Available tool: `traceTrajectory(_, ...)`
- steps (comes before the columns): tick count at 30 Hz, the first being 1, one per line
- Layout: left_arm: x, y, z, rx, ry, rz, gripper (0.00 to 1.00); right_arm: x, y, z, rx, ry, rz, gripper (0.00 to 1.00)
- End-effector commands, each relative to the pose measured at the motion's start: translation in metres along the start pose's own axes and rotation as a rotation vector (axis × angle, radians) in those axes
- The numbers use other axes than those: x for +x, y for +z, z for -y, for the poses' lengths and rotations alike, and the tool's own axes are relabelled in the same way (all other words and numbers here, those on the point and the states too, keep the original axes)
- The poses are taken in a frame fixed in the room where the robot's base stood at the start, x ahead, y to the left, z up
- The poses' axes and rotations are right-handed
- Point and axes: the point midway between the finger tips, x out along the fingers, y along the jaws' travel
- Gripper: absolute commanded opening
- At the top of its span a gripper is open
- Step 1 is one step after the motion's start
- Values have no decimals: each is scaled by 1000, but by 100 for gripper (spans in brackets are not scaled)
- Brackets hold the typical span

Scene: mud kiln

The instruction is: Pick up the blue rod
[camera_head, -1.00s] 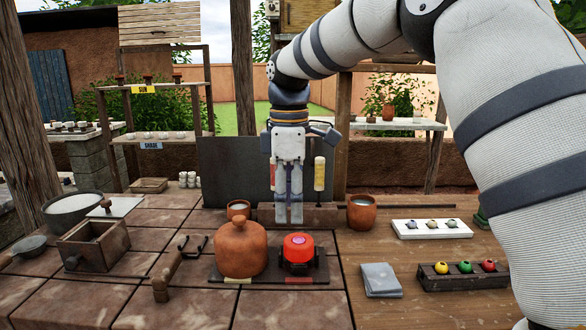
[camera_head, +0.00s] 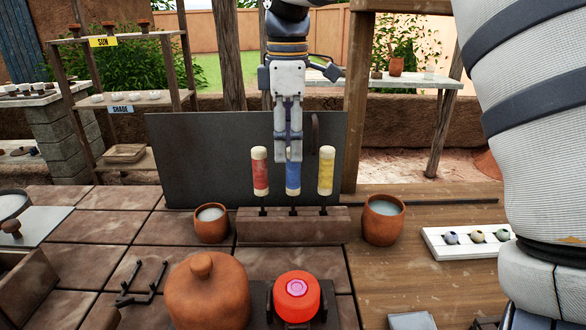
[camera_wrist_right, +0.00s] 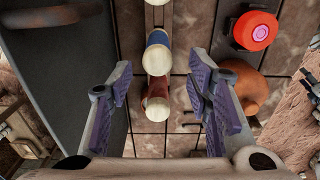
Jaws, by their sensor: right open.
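The blue rod (camera_head: 293,178) stands upright in the middle of a wooden block (camera_head: 292,227), between a red rod (camera_head: 260,175) and a yellow rod (camera_head: 326,172). My right gripper (camera_head: 288,155) points down at the blue rod's top and overlaps its cream end in the head view. In the right wrist view my right gripper (camera_wrist_right: 163,88) is open and empty. There the blue rod (camera_wrist_right: 158,52) and red rod (camera_wrist_right: 157,100) show from above, between or just beyond the spread fingers; exact depth is unclear. My left gripper is not in view.
A dark panel (camera_head: 200,155) stands close behind the rods. Clay cups flank the block, left (camera_head: 211,222) and right (camera_head: 384,219). A lidded clay pot (camera_head: 207,291) and a red round-topped device (camera_head: 297,297) stand in front. A white tray (camera_head: 468,243) is at right.

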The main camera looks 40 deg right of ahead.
Motion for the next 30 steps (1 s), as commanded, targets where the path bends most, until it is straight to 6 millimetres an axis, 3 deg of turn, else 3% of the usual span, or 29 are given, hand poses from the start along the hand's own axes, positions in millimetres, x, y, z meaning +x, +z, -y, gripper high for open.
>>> traceTrajectory(3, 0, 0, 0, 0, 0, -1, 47, 25, 1, 0, 0, -3, 2, 46)
traceTrajectory(15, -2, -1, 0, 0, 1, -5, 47, 86, 8, -2, 0, 1, 0, 46)
traceTrajectory(22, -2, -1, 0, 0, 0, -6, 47, 90, 8, -2, 0, 3, -1, 46)
traceTrajectory(23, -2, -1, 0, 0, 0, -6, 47, 90, 8, -2, 0, 3, -1, 43)
traceTrajectory(28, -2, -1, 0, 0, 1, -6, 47, 89, 8, -2, 0, 3, -1, 5)
traceTrajectory(30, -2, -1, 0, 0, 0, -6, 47, 89, 8, -2, 0, 3, -1, 0)
